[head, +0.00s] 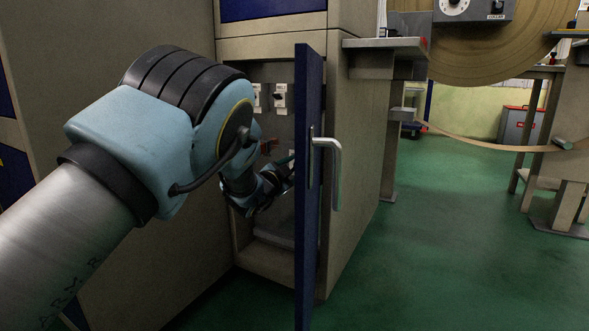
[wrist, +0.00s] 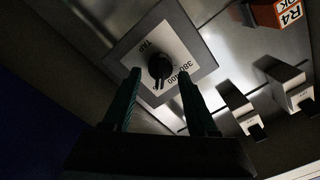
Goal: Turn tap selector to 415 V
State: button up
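The tap selector is a small black knob (wrist: 160,67) on a white plate (wrist: 185,38) in the wrist view. The plate reads "TAP", "380" and "400" in tilted print; I cannot make out a 415 mark. The knob's narrow dark end points toward the lower edge of the picture, but its exact setting is unclear. My gripper (wrist: 158,75) is open, one finger on each side of the knob, with visible gaps and no clear contact. In the head view my gripper (head: 283,180) reaches inside the cabinet, partly hidden by the door; the knob is hidden there.
The blue cabinet door (head: 312,240) stands open just right of my gripper. Light switches (head: 280,96) sit on the panel above. Green floor (head: 430,260) is clear to the right.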

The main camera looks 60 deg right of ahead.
jog(key=shift+o, duration=0.5)
jog(key=a+p, duration=0.3)
jog(key=a, duration=0.7)
jog(key=shift+a+p, duration=0.4)
